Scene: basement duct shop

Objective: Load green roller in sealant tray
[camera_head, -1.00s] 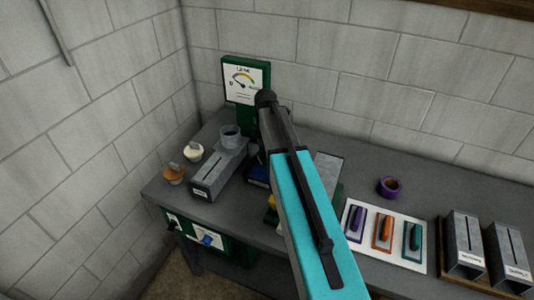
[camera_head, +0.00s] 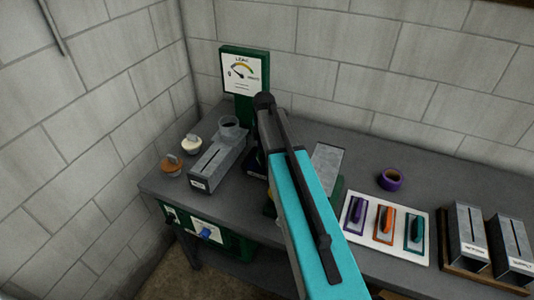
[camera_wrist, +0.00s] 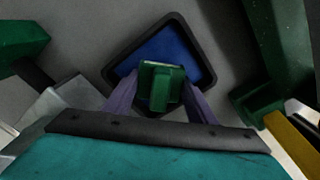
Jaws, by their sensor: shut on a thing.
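The sealant tray shows in the wrist view as a dark-rimmed tray (camera_wrist: 117,78) with blue inside. My gripper (camera_wrist: 160,98) is shut on the green roller (camera_wrist: 162,85), whose green end shows between the two purple fingers. The roller is in front of the tray in this view. Its lower part is hidden, so I cannot tell whether it touches the blue. In the head view my teal arm covers the gripper, the roller and most of the tray.
A grey slotted duct box (camera_head: 217,163) stands left of my arm, near a white-topped pot (camera_head: 191,144) and an orange one (camera_head: 172,165). A green gauge stand (camera_head: 243,85) rises behind. On the right are a purple ring (camera_head: 390,180), a white tool board (camera_head: 385,252) and two duct boxes (camera_head: 468,232).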

